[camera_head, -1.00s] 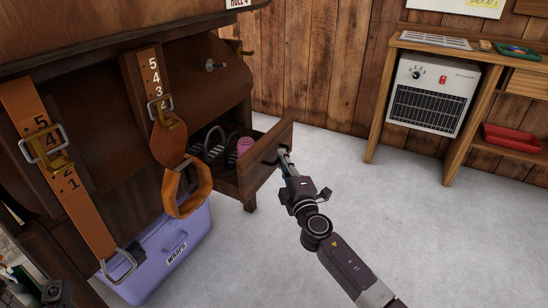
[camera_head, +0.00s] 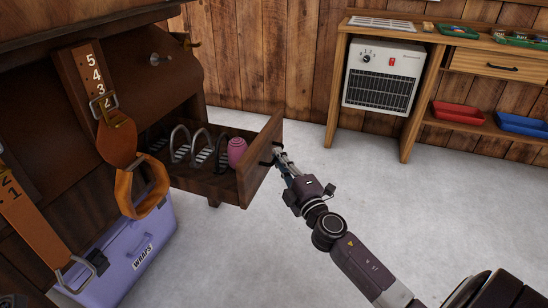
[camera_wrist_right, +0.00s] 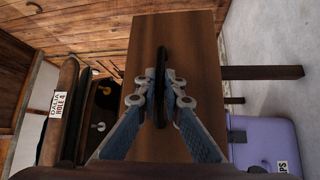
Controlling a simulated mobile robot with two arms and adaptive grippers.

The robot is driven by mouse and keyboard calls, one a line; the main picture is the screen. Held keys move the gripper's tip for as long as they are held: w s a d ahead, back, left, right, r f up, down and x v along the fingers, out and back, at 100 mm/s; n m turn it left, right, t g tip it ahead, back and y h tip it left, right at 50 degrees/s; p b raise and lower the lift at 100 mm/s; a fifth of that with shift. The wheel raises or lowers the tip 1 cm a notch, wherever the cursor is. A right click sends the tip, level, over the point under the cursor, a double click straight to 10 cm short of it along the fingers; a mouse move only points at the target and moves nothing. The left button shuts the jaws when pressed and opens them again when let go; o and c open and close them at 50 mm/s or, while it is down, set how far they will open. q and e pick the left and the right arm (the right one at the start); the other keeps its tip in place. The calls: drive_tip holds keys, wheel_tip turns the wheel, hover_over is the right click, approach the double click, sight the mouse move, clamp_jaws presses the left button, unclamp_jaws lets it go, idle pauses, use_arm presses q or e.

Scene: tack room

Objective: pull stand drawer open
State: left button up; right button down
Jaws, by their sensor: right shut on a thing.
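The stand drawer (camera_head: 262,163) is a dark brown wooden drawer, pulled well out from the stand (camera_head: 50,95). Stirrup irons (camera_head: 181,143) and a pink rounded object (camera_head: 236,151) lie inside it. My right gripper (camera_head: 277,156) is at the drawer's front, shut on its black handle. In the right wrist view the drawer front (camera_wrist_right: 195,55) fills the middle, and the gripper (camera_wrist_right: 161,82) has its fingers on either side of the dark handle (camera_wrist_right: 161,55). My left gripper is not clearly visible; only dark parts of mine show at the lower left edge.
Leather straps with numbers (camera_head: 93,85) and a stirrup (camera_head: 140,190) hang on the stand's side. A purple box marked WRAPS (camera_head: 125,240) stands below. A wooden bench (camera_head: 410,140) with a heater (camera_head: 383,78) stands at the back right.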

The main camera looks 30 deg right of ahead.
idle(0.3)
drive_tip(key=c, duration=2)
unclamp_jaws()
drive_tip(key=shift+c, duration=0.2)
drive_tip(key=s+a+f, duration=0.1)
drive_tip(key=s, duration=1.1)
drive_tip(key=shift+a+f, duration=0.25)
drive_tip(key=shift+f, duration=0.05)
